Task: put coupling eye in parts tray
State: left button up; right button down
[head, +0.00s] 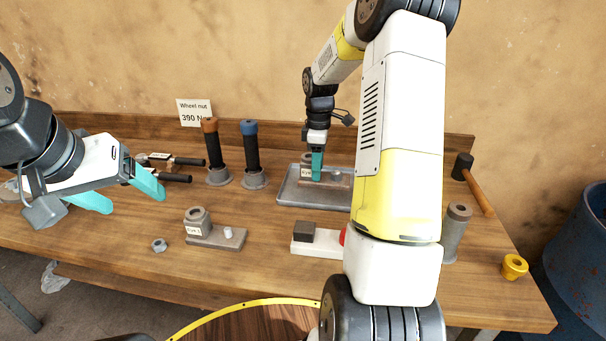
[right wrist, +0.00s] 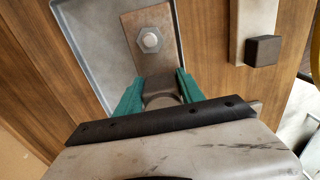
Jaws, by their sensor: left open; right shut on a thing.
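My right gripper (head: 317,165) is over the parts tray (head: 288,198) at the back middle of the table. It is shut on a grey part, taken as the coupling eye (head: 305,172), with a pale label in the head view. In the right wrist view, the fingers (right wrist: 160,97) grip its grey rounded end, and its brown plate with a hex bolt (right wrist: 150,40) lies over the tray floor. I cannot tell whether it touches the floor. My left gripper (head: 125,194) is open and empty over the table's left side.
A similar labelled grey part (head: 197,215) on a plate stands left of centre, beside a loose nut (head: 159,245). Orange-topped (head: 212,150) and blue-topped (head: 251,155) posts stand left of the tray. A dark block (head: 304,232) sits on a white base. A mallet (head: 475,185) lies right.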

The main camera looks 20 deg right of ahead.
aim_at(317, 183)
jog(key=shift+f, duration=2.85)
jog(key=shift+f, duration=0.1)
jog(key=c, duration=0.7)
grip_release()
jog(key=shift+f, duration=0.1)
notch_tip(317, 183, up, 12)
jog(key=shift+f, duration=0.1)
jog(key=s+a+r+m+t, duration=0.2)
jog(key=s+a+r+m, duration=0.1)
jog(key=s, duration=0.5)
jog(key=s+a+r+m+t+y, duration=0.1)
jog(key=s+a+r+m, duration=0.3)
jog(key=s, duration=0.5)
jog(key=s+a+r+m+t+y, duration=0.1)
jog(key=s+a+r+m+t, duration=0.2)
jog(key=s, duration=0.6)
jog(key=shift+a+r+m, duration=0.75)
jog(key=shift+a+m, duration=0.15)
jog(key=shift+m, duration=0.2)
